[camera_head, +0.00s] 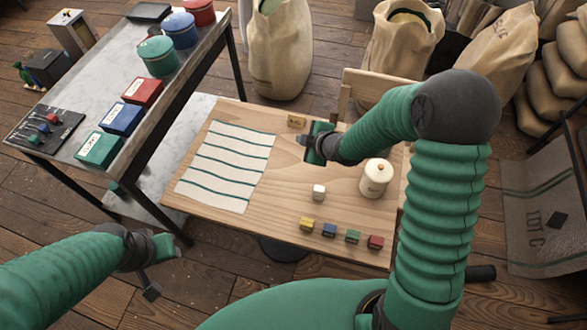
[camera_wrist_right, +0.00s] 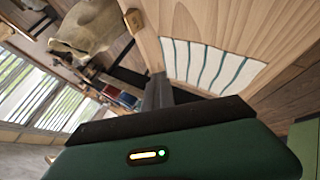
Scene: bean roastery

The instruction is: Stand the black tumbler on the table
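I cannot make out a black tumbler in either view. The wooden table (camera_head: 296,176) stands in the middle of the head view. My right gripper (camera_head: 303,140) is above its far part, beside the striped cloth, with dark fingers pointing left. In the right wrist view its dark grey fingers (camera_wrist_right: 157,94) show above the green gripper body. I see nothing clearly held there, but the finger gap is not clear. My left gripper (camera_head: 151,287) is low at the left, over the floor and off the table. Its finger gap is too small to judge.
A striped cloth (camera_head: 228,165) covers the table's left part. A marble-topped table (camera_head: 115,75) with tins is left; sacks (camera_head: 279,50) stand behind.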

